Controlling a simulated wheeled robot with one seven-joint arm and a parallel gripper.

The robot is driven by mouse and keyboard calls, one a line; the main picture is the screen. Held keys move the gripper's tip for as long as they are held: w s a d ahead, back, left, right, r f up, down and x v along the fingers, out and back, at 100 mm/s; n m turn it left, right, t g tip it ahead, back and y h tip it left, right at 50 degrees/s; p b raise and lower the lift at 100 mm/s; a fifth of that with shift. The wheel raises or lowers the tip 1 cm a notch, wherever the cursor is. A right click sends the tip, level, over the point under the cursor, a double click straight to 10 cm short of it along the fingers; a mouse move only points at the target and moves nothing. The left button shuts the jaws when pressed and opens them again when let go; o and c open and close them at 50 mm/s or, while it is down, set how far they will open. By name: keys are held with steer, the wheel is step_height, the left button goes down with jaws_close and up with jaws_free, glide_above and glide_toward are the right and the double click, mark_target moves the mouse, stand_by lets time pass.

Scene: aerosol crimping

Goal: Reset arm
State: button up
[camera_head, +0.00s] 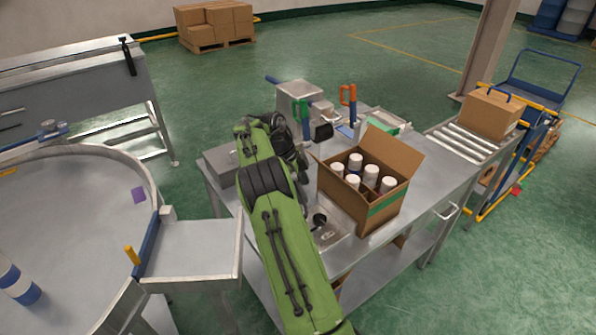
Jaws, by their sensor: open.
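My green arm reaches from the bottom of the head view up over the metal workbench (385,240). The dark parts of my gripper (296,160) show at its far end, left of an open cardboard box (345,195). The gripper is open, its fingers hard to make out against the arm. I see nothing held in it. The box holds several white-capped cans (354,162) standing upright. The arm hides part of the bench.
A roller conveyor (460,138) carries a closed carton (490,112) at right. A round metal table (60,220) stands at left.

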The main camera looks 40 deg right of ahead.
steer(key=shift+p+v, duration=0.45)
steer(key=shift+v, duration=1.3)
steer(key=s+a+r+n+t, duration=0.2)
steer(key=s+a+r+n, duration=0.2)
steer(key=a+r+n, duration=0.3)
steer(key=s+a+r+n+t, duration=0.2)
steer(key=s+a+r+n, duration=0.3)
steer(key=r, duration=0.3)
steer(key=s+a+f+n+t+y, duration=0.2)
steer(key=s+a+n+t+y, duration=0.1)
steer(key=s+a+n, duration=1.2)
steer(key=shift+s+a+t, duration=0.9)
steer(key=shift+s+a, duration=0.05)
steer(key=shift+s, duration=0.1)
steer(key=shift+r, duration=0.1)
